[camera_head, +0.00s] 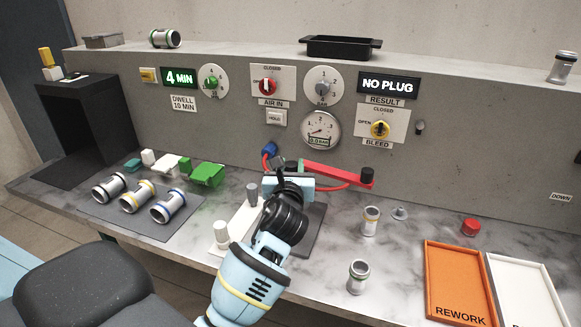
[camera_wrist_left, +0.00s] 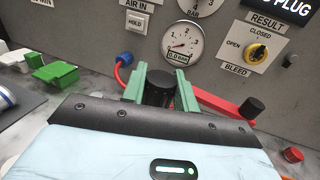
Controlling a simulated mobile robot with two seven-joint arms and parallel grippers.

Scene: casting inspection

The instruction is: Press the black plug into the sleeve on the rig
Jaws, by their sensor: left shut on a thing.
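My left gripper (camera_head: 290,172) reaches over the rig on the bench. In the left wrist view its green fingers (camera_wrist_left: 161,92) are shut on the black plug (camera_wrist_left: 160,87), a short dark cylinder. The rig shows a red arm (camera_head: 335,172) with a black knob (camera_head: 367,175), a blue hose fitting (camera_head: 269,150) and a dark base plate (camera_head: 312,226). The sleeve on the rig is hidden by my gripper, so I cannot tell whether the plug touches it. The result display (camera_head: 387,86) reads NO PLUG. My right gripper is not in view.
Several metal sleeves lie on a dark mat (camera_head: 125,222) at left, near a green block (camera_head: 207,174). Two more sleeves (camera_head: 370,220) (camera_head: 358,276) stand right of the rig. An orange REWORK tray (camera_head: 432,280) and a white tray (camera_head: 495,270) sit at right. The panel (camera_head: 450,150) rises behind.

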